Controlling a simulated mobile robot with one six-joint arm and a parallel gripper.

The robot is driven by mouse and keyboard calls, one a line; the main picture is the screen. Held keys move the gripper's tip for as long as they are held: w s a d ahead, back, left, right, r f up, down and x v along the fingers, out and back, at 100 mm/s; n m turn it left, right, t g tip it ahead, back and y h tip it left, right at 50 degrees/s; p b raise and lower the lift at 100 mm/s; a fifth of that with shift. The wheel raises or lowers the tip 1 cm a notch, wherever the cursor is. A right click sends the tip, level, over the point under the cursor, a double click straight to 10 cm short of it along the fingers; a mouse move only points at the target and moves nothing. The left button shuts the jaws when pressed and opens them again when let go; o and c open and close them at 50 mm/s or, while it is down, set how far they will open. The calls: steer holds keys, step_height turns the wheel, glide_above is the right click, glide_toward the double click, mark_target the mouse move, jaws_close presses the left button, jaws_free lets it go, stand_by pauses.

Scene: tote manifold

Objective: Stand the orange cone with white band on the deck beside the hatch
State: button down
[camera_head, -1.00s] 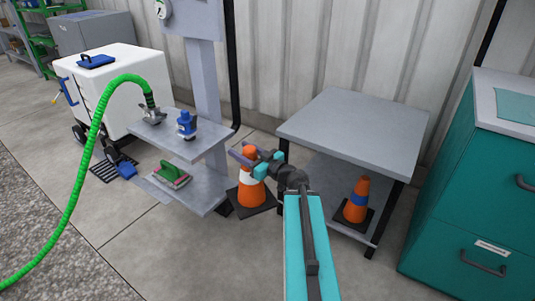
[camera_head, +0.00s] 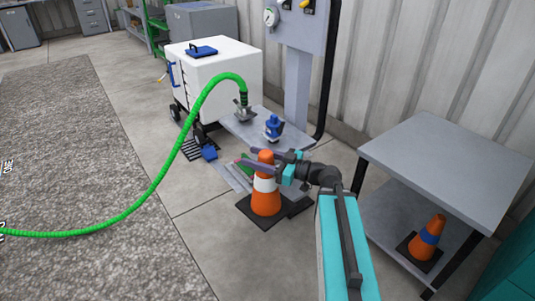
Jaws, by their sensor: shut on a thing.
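The orange cone with a white band (camera_head: 267,203) is upright in front of the grey stand, with its dark square base below. My gripper (camera_head: 262,162) is shut on it near the top, one finger on each side. I cannot tell whether its base clears the floor. A dark slotted plate (camera_head: 190,149) lies on the floor beside the white cart; I cannot tell whether it is the hatch.
A second orange cone, with a blue band (camera_head: 430,238), stands on the lower shelf of the grey table (camera_head: 440,165). A green hose (camera_head: 165,165) runs from the grey stand (camera_head: 297,85) across the floor. The white cart (camera_head: 218,75) stands behind. Concrete floor (camera_head: 200,225) is clear left of the cone.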

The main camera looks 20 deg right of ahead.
steer(key=a+r+p, duration=0.2)
steer(key=r+p, duration=0.7)
steer(key=p, duration=0.2)
steer(key=s+a+r+n+g+y+p, duration=0.1)
steer(key=a+r+p, duration=0.1)
steer(key=r+p, duration=0.7)
steer(key=p, duration=0.3)
steer(key=shift+a, duration=0.2)
